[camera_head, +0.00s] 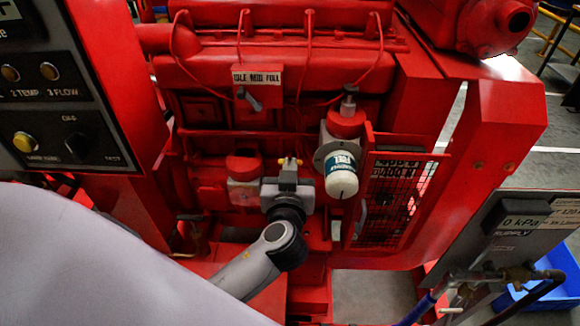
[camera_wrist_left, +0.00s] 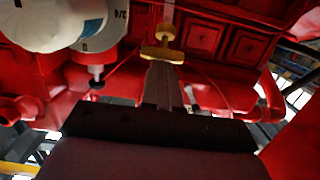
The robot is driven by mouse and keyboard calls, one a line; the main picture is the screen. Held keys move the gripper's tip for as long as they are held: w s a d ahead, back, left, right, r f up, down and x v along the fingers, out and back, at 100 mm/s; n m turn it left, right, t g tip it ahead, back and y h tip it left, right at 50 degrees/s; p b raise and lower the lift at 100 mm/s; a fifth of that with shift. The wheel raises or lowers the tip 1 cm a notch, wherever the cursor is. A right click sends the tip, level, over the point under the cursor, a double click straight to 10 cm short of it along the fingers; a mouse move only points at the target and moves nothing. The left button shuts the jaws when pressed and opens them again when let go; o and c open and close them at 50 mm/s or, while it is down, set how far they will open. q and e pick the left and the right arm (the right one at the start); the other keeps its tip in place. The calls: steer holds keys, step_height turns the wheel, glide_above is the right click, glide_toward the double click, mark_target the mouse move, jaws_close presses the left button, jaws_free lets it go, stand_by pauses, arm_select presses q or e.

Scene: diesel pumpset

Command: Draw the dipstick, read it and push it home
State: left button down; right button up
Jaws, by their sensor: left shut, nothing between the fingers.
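The dipstick's yellow T-shaped handle (camera_head: 290,161) shows at the front of the red engine, just past the tips of my left gripper (camera_head: 288,172). In the left wrist view the yellow handle (camera_wrist_left: 162,51) is right at the ends of the shut fingers (camera_wrist_left: 163,68). A pale narrow strip runs on from the handle there, against the red engine. The fingers are together with nothing between them. Whether their tips touch the handle I cannot tell. Most of the dipstick is hidden. My right gripper is not in view.
A white filter (camera_head: 341,174) hangs close right of the gripper, beside a red mesh guard (camera_head: 398,205). A red-topped filler (camera_head: 243,165) is close left. The control panel (camera_head: 62,90) stands at left, a kPa gauge box (camera_head: 520,225) at right.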

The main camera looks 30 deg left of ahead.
arm_select(q)
steer(key=w+a+f+b, duration=0.3)
steer(key=w+f+b, duration=0.3)
steer(key=f+b, duration=0.3)
steer(key=b, duration=0.2)
steer(key=shift+b, duration=0.35)
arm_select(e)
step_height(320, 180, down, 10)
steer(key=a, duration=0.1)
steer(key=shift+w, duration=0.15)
arm_select(q)
steer(key=shift+w+a, duration=0.1)
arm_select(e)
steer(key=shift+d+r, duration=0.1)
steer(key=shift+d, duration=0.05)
